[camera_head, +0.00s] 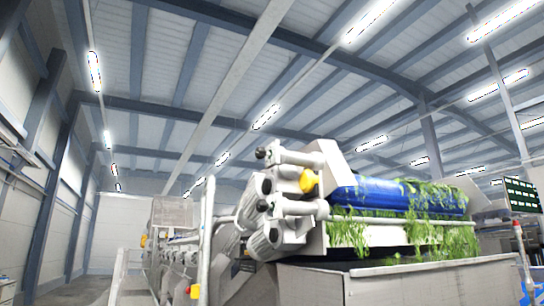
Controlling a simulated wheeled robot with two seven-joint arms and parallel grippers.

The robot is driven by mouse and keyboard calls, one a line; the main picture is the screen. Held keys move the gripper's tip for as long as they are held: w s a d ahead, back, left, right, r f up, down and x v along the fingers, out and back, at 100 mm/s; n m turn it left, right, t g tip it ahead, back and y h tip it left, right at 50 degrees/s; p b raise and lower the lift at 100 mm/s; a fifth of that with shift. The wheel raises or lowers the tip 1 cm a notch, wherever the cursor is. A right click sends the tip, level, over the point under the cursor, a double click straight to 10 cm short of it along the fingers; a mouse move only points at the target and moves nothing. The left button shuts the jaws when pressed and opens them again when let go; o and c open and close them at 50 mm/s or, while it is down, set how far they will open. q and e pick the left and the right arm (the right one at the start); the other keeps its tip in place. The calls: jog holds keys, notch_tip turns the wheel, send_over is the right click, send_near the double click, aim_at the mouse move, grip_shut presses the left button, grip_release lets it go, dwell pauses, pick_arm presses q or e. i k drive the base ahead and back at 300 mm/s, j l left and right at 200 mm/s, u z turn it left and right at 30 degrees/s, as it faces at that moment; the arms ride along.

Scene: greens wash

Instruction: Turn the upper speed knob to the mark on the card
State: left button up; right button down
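No speed knob and no card can be made out for certain. A yellow rounded part (308,180) sits among grey motor-like cylinders (285,208) at the near end of a raised conveyor; I cannot tell whether it is a knob. A second small yellow part (194,291) shows low at the bottom edge, too small to identify. Neither of my grippers is in view.
The conveyor has a blue belt (375,194) with leafy greens (430,192) hanging over its side above a grey metal tank (430,280). A dark screen (522,195) stands at right. Railings (204,240) and more machinery stand left of the conveyor.

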aim_at(260, 152)
jog(key=z, duration=4.5)
jog(key=k+j+u, duration=0.2)
jog(key=k, duration=2)
jog(key=l, duration=0.15)
